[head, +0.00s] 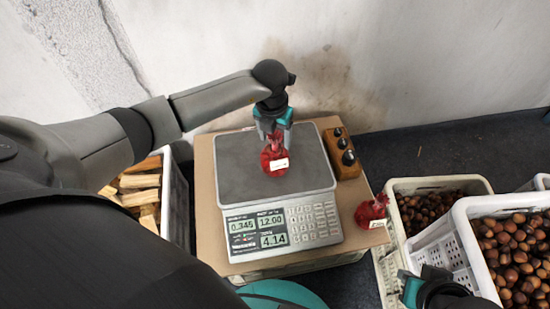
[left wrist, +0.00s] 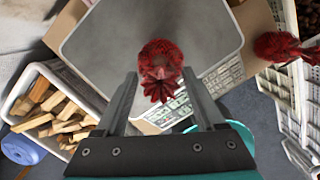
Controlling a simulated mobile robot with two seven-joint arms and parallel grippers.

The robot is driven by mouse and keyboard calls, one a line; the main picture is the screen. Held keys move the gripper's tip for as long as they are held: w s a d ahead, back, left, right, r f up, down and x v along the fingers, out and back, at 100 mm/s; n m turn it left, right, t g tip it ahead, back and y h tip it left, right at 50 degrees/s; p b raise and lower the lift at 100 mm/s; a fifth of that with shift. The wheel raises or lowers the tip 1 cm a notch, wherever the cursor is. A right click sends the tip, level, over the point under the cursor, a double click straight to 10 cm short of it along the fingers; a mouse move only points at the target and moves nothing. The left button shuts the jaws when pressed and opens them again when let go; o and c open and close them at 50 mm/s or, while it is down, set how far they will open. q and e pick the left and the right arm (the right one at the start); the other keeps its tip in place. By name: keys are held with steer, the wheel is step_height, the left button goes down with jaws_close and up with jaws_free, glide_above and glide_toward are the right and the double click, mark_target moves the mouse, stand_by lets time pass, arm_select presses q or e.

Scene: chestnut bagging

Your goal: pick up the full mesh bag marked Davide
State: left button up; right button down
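A full red mesh bag (head: 274,158) with a white tag stands on the scale's grey plate (head: 310,178). The tag's writing is too small to read. My left gripper (head: 273,131) points down at the bag's top, its fingers apart. In the left wrist view the bag's gathered top (left wrist: 161,72) shows between and beyond the open fingertips, with gaps on both sides. A second red mesh bag (head: 370,211) with a white tag, also unreadable, sits on the cardboard at the scale's right. My right gripper (head: 424,288) shows only partly at the bottom right; its opening is unclear.
The scale (head: 283,228) reads 0.345, 12.00 and 4.14 and stands on a cardboard-topped box (head: 204,165). A brown control box (head: 341,153) is beside it. A crate of firewood (head: 178,205) is left. Crates of chestnuts (head: 440,184) (head: 465,240) are right. A wall stands behind.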

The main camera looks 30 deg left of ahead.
arm_select(q)
jaws_close()
stand_by(0.3)
stand_by(0.9)
